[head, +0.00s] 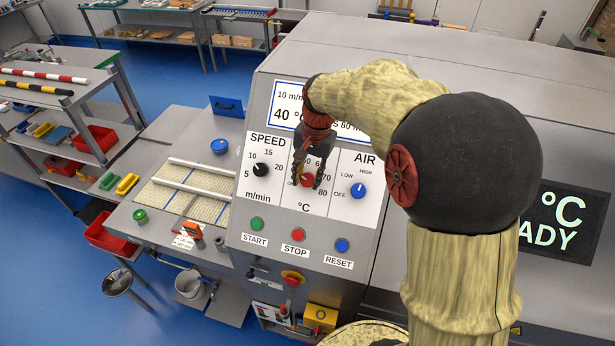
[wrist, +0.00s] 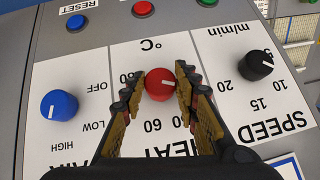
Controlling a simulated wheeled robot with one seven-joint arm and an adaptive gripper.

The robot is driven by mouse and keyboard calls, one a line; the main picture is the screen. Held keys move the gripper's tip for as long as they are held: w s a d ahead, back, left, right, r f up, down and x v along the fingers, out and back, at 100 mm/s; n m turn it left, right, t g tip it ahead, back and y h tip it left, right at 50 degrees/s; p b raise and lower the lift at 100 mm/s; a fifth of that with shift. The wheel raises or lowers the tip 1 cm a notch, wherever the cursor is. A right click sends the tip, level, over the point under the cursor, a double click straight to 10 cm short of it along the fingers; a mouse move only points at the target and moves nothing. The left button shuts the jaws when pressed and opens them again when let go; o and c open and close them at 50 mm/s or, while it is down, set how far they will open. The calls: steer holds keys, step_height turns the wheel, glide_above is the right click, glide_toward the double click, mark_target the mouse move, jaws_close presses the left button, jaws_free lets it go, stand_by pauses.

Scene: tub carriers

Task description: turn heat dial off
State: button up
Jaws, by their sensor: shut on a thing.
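The heat dial is a round red knob (head: 307,180) on a white scale plate marked °C, in the middle of the panel. It shows clearly in the wrist view (wrist: 158,86), with a white pointer line toward that picture's right. My gripper (head: 306,182) reaches down to it, with one finger on each side. In the wrist view my gripper (wrist: 158,93) is shut on the red dial. The fingers hide part of the scale, including most of the dial's OFF mark; 60 and 80 are readable beside the dial.
The black speed dial (head: 260,169) and blue air dial (head: 358,190) flank the heat dial closely. Below are a green start button (head: 257,223), red stop button (head: 298,235) and blue reset button (head: 342,245). A conveyor (head: 188,190) lies left of the panel.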

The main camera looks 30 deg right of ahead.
steer(key=shift+p, duration=0.3)
steer(key=shift+w+a+r+n+g+h+p, duration=0.1)
steer(key=shift+n+g+h+p, duration=0.35)
steer(key=shift+n, duration=0.15)
steer(key=shift+w+a+n+g+h+p, duration=0.1)
steer(key=shift+n+g+h+p, duration=0.3)
steer(key=shift+n, duration=0.2)
steer(key=n+g+h+p, duration=0.1)
steer(key=n+g+h, duration=0.1)
steer(key=n+h, duration=0.1)
steer(key=shift+w+a+n, duration=0.1)
steer(key=shift+n, duration=0.2)
steer(key=shift+h, duration=0.25)
steer(key=o, duration=1)
steer(key=shift+o, duration=0.8)
steer(key=v, duration=1.1)
steer(key=shift+w+a+r, duration=0.2)
steer(key=shift+w+r, duration=0.05)
